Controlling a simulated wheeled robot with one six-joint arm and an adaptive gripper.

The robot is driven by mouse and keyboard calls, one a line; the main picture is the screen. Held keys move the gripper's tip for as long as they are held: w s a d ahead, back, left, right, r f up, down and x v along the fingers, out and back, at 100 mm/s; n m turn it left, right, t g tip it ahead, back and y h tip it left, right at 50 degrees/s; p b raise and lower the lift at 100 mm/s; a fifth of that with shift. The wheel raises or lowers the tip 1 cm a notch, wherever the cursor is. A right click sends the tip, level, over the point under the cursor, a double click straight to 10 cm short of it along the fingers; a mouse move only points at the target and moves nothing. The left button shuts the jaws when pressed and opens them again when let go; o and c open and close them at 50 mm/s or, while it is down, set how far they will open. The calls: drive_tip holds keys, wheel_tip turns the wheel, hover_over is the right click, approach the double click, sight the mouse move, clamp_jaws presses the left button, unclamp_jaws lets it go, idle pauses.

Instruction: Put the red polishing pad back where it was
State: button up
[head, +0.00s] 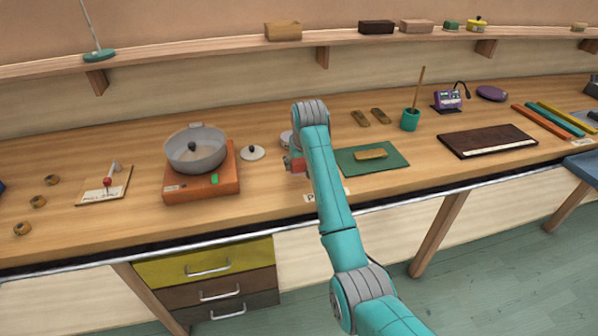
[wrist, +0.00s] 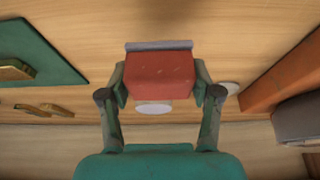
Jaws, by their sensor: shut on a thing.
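The red polishing pad (wrist: 160,76) is between the two fingers of my gripper (wrist: 161,92) in the wrist view, with a grey strip along its upper edge there. My gripper is shut on it. In the head view a small part of the red pad (head: 296,164) shows left of my arm, over the wooden bench between the orange box and the green mat. My arm hides most of the gripper there. I cannot tell whether the pad touches the bench. A white card (head: 311,197) with partly hidden lettering lies at the bench's front edge, close to the pad.
An orange box (head: 203,185) with a grey pot (head: 195,148) stands left. A white disc with a dark knob (head: 252,153) lies beside it. A green mat (head: 390,165) with a tan block (head: 371,154) lies right. A pale round thing (head: 286,138) sits behind the pad.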

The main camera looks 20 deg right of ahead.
sight(300, 171)
drive_tip(key=shift+f, duration=1.6)
drive_tip(key=shift+f, duration=0.1)
drive_tip(key=o, duration=1.1)
drive_tip(key=v, duration=1.2)
